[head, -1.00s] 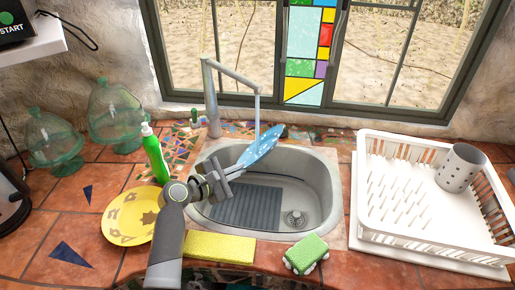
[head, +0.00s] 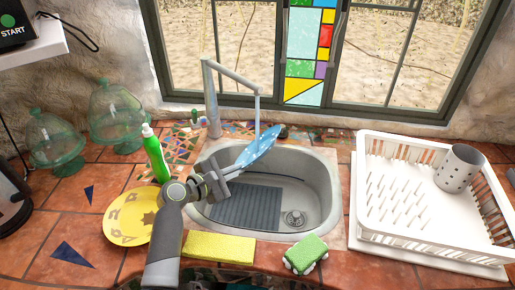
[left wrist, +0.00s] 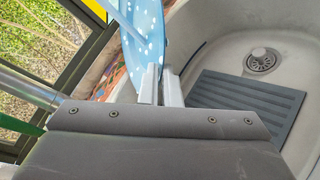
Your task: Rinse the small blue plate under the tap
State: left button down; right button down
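The small blue plate (head: 258,147) is tilted steeply above the back left of the sink (head: 325,190). My left gripper (head: 232,170) is shut on its near edge. In the left wrist view the two fingers (left wrist: 160,85) pinch the speckled blue plate (left wrist: 143,35). My right gripper is not in view.
A white dish rack (head: 400,235) with a grey cutlery cup (head: 460,168) stands at right. A yellow plate (head: 125,218), green bottle (head: 155,155), yellow sponge (head: 218,247) and green sponge-like toy (head: 305,254) surround the sink. Glass domes (head: 115,115) stand at left.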

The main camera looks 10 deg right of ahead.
pick_arm(q)
jog(key=shift+s+d, duration=0.2)
jog(key=shift+d, duration=0.05)
jog(key=shift+w+a+r, duration=0.1)
jog(key=shift+w+a, duration=0.05)
jog(key=shift+a, duration=0.05)
jog(key=shift+w+a, duration=0.2)
jog(key=shift+a, duration=0.15)
dwell(0.4)
jog(key=s+a+p, duration=0.6)
jog(key=s+p, duration=0.2)
jog(key=s, duration=0.2)
jog(key=shift+s, duration=0.35)
dwell(0.5)
